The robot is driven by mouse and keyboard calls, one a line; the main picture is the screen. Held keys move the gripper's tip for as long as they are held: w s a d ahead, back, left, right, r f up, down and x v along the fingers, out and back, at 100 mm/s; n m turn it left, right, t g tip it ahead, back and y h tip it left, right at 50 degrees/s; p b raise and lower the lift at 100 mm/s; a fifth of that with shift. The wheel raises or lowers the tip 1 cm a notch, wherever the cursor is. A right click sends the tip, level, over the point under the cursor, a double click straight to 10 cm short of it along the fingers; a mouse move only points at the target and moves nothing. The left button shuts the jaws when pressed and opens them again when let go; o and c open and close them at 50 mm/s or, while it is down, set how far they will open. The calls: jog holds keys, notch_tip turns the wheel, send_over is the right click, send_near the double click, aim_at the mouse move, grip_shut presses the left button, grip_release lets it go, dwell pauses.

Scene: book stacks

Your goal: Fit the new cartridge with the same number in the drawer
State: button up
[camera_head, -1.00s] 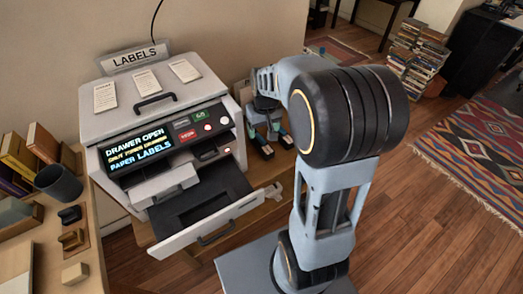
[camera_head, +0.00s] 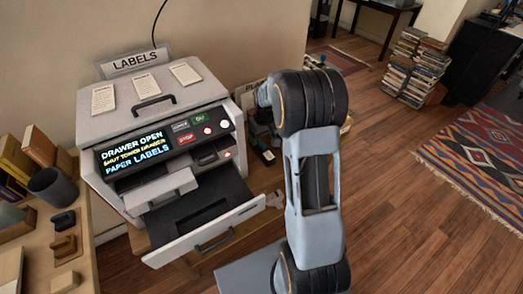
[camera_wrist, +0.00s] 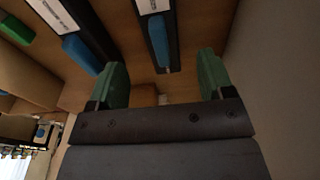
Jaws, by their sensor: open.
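The label printer (camera_head: 160,110) stands against the wall with its drawer (camera_head: 205,232) pulled out; the drawer's dark inside looks empty. Its screen (camera_head: 135,150) reads "DRAWER OPEN" and "PAPER LABELS". Black cartridges lie on the wooden surface right of the printer; one (camera_head: 267,157) partly shows beside my arm. In the wrist view, two dark cartridges with blue ends and white labels show, one at upper left (camera_wrist: 65,18) and one at top middle (camera_wrist: 158,30). No numbers are readable. My gripper (camera_wrist: 160,80) is open and empty, its green fingers either side of the middle cartridge's near end, apart from it.
A shelf at left holds books (camera_head: 40,147), a dark cup (camera_head: 53,185) and small blocks (camera_head: 64,247). A green object (camera_wrist: 17,32) shows at the wrist view's upper left. Book piles (camera_head: 415,65) and a patterned rug (camera_head: 485,150) lie across open floor at right.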

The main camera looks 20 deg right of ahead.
aim_at(262, 143)
jog(key=shift+w+a+f, duration=0.1)
jog(key=shift+w+f, duration=0.1)
jog(key=shift+f, duration=1.1)
jog(key=shift+w+f, duration=0.15)
jog(key=shift+f, duration=1.1)
jog(key=shift+c, duration=0.3)
jog(key=c, duration=1.1)
jog(key=shift+c, duration=0.2)
jog(key=shift+r, duration=0.15)
